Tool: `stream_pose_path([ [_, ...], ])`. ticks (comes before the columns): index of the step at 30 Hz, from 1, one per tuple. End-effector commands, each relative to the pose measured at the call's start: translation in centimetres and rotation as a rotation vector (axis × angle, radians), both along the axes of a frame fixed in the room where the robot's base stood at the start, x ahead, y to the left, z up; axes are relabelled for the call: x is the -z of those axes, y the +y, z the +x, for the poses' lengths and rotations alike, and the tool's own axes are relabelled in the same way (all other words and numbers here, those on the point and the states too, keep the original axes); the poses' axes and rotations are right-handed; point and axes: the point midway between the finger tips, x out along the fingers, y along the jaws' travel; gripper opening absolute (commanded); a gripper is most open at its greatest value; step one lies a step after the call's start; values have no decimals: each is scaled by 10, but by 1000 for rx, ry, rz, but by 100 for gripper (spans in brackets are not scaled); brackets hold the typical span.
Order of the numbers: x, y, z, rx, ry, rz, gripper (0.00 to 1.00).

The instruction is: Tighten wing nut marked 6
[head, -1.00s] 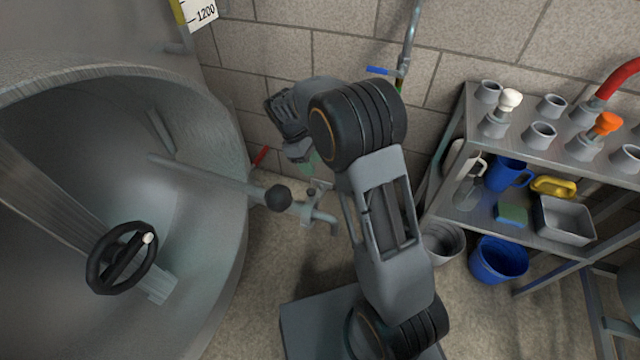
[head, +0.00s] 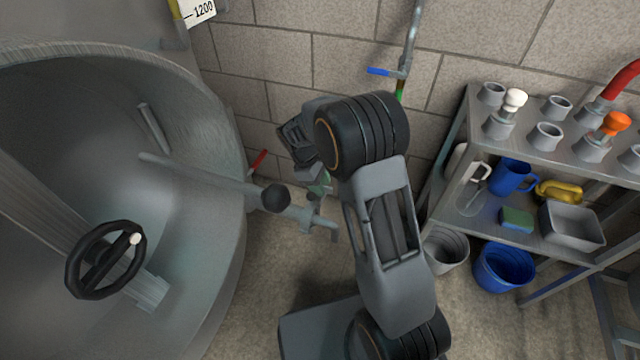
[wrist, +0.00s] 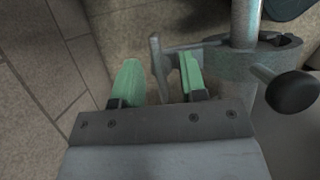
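In the wrist view a thin grey upright wing (wrist: 158,68), likely the wing nut, stands between my two green fingertips. It joins a grey clamp (wrist: 262,62) around a vertical pipe. No number 6 is readable on it. My gripper (wrist: 160,78) is open, with a gap on each side of the wing; the right finger is close to the clamp's arm. In the head view my gripper (head: 318,186) is mostly hidden behind my own arm, beside the fitting with the short spout (head: 322,224) at the tank's side.
A black ball knob (head: 275,198) on a rod stands by the fitting; it also shows at the right of the wrist view (wrist: 292,93). The steel tank (head: 215,220) fills the left. A metal shelf (head: 460,215) with mugs stands right, buckets (head: 503,265) below. A block wall is behind.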

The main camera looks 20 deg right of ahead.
Motion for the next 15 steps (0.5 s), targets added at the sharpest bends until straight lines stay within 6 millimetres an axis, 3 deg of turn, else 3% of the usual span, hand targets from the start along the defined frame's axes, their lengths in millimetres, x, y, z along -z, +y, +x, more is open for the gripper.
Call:
stream_pose_path([
  [11,0,0,0,0,0,0,2],
  [15,0,0,0,4,1,0,0],
])
